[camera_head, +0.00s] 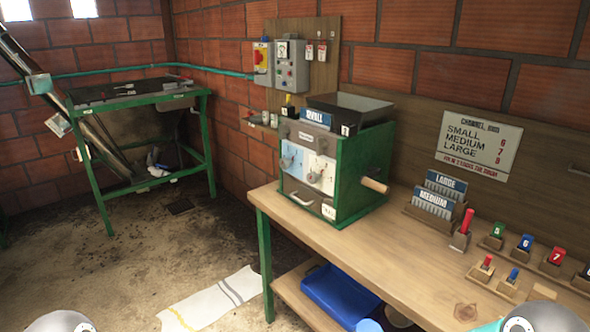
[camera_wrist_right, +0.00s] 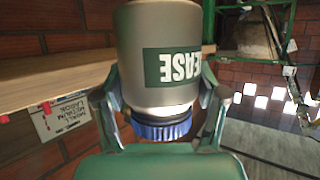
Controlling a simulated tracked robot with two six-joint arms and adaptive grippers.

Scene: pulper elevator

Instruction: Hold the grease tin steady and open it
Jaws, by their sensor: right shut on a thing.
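The grease tin (camera_wrist_right: 125,40) is a grey-beige cylinder with a dark green label, large in the right wrist view. Its lettering and the wall sign both appear upside down there. A ribbed blue lid (camera_wrist_right: 160,130) is on the tin's end nearest my palm, with a pale neck band above it in the picture. My right gripper (camera_wrist_right: 163,105) is shut on the tin, one finger on each side near the lid end. My left gripper is not in view.
In the head view, a wooden bench (camera_head: 408,262) carries a green pulper (camera_head: 365,170) with a crank, label racks and several coloured pegs. A blue crate (camera_head: 340,297) is on its lower shelf. A striped cloth (camera_head: 213,300) lies on the floor. A green stand (camera_head: 140,98) is behind left.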

